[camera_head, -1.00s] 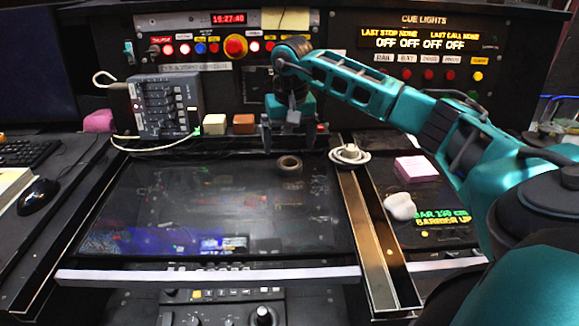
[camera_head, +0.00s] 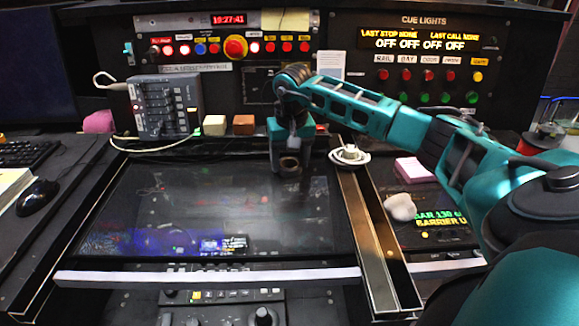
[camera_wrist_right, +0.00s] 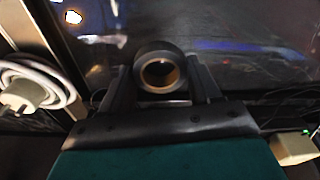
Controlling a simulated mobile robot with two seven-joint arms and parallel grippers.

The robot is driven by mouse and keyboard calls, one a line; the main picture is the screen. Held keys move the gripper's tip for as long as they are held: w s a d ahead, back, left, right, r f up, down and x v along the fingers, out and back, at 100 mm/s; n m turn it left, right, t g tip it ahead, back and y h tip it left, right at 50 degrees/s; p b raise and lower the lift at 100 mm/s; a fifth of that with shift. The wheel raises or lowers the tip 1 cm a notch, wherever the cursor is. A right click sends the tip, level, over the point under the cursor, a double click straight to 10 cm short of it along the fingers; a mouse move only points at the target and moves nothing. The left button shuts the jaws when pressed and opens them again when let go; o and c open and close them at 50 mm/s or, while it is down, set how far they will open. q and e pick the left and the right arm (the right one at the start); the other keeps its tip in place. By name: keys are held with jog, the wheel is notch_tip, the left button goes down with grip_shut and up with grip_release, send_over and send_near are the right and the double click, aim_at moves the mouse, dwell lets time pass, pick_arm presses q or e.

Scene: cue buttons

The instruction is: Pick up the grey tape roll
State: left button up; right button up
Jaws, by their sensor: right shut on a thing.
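The grey tape roll (camera_head: 289,163) is on the dark glassy panel (camera_head: 200,200), near its far right part. In the right wrist view the tape roll (camera_wrist_right: 160,72) shows its round opening with a brown inner core, between the two fingers. My right gripper (camera_head: 289,160) points down over the roll and is shut on it; it also shows in the right wrist view (camera_wrist_right: 161,84). I cannot tell whether the roll is clear of the panel. My left gripper is not in view.
A white coiled cable with a plug (camera_head: 349,154) lies just right of the gripper. A cream block (camera_head: 214,125) and a brown block (camera_head: 243,124) stand on the ledge behind. A pink pad (camera_head: 413,170) and a white lump (camera_head: 400,206) lie further right.

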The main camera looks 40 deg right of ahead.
jog(key=c, duration=0.5)
